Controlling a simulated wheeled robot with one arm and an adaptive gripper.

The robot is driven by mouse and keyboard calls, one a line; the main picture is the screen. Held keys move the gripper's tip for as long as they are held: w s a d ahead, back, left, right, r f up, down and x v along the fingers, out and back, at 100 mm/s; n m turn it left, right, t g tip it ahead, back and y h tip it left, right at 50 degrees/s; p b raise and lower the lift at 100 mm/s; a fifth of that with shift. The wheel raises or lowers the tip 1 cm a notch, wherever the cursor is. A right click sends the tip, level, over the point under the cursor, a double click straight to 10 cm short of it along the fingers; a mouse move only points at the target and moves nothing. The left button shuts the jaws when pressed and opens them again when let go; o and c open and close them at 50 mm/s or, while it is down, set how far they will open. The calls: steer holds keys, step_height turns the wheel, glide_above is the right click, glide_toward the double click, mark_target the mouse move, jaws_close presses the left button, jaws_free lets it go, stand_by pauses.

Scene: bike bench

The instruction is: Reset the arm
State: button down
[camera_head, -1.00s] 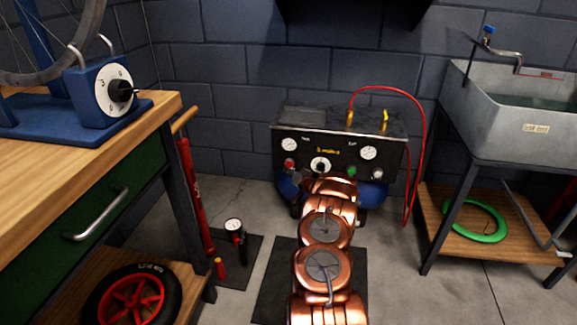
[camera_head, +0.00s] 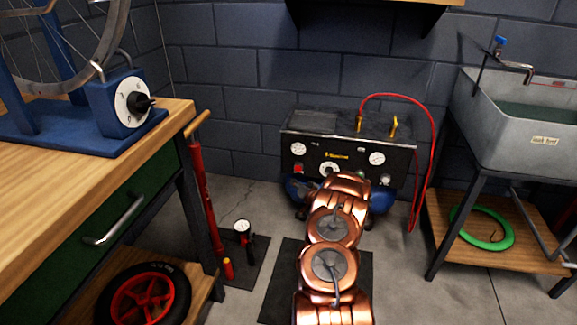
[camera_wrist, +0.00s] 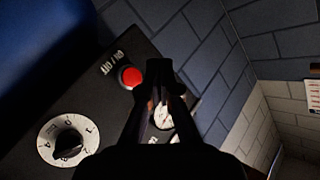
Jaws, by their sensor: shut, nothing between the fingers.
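My gripper (camera_wrist: 160,85) is shut and empty in the wrist view, its fingertips together in front of a black control panel. A red on/off button (camera_wrist: 131,77) lies just left of the fingertips. A black knob on a white dial (camera_wrist: 68,145) sits at lower left, and a gauge (camera_wrist: 163,117) is partly hidden behind the fingers. In the head view my copper arm reaches toward the compressor (camera_head: 346,131), and my gripper is hidden behind the arm. Whether the fingers touch the panel cannot be told.
A wooden workbench (camera_head: 60,195) with a blue wheel stand (camera_head: 115,110) is at left. A red floor pump (camera_head: 205,200) and a small gauge pump (camera_head: 244,238) stand beside it. A sink (camera_head: 530,115) and a shelf with a green ring (camera_head: 481,228) are at right. A red hose (camera_head: 428,130) loops beside the compressor.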

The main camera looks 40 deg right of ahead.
steer(key=w+a+r+n+g+p, duration=0.1)
steer(key=w+a+r+g+p, duration=0.25)
steer(key=r, duration=0.65)
steer(key=w+a+r+p, duration=0.3)
steer(key=a+r+p, duration=0.25)
steer(key=r, duration=0.45)
steer(key=s+a+r+n+g+p, duration=0.1)
steer(key=s+a+r+g+p, duration=0.2)
steer(key=a+r, duration=0.55)
steer(key=s+a+r+n+g+p, duration=0.1)
steer(key=s+a+r+p, duration=0.35)
steer(key=a+r, duration=0.35)
steer(key=s+a+r+n+g+y+p, duration=0.1)
steer(key=s+a+r+n+g+p, duration=0.3)
steer(key=s+a+r+p, duration=0.9)
steer(key=s+a+r+g+p, duration=0.1)
steer(key=s+a+r, duration=0.3)
steer(key=s, duration=0.7)
steer(key=s+a+r+n+g+y+p, duration=0.1)
steer(key=s+a+r+g+p, duration=0.1)
steer(key=s, duration=0.9)
steer(key=s+a+r+n+g+p, duration=0.1)
steer(key=s+a+r, duration=0.4)
steer(key=s, duration=0.6)
steer(key=shift+s+a+r+g+y+p, duration=0.15)
steer(key=shift+a+r+g+y+p, duration=0.35)
steer(key=shift+g, duration=0.75)
steer(key=shift+d, duration=0.35)
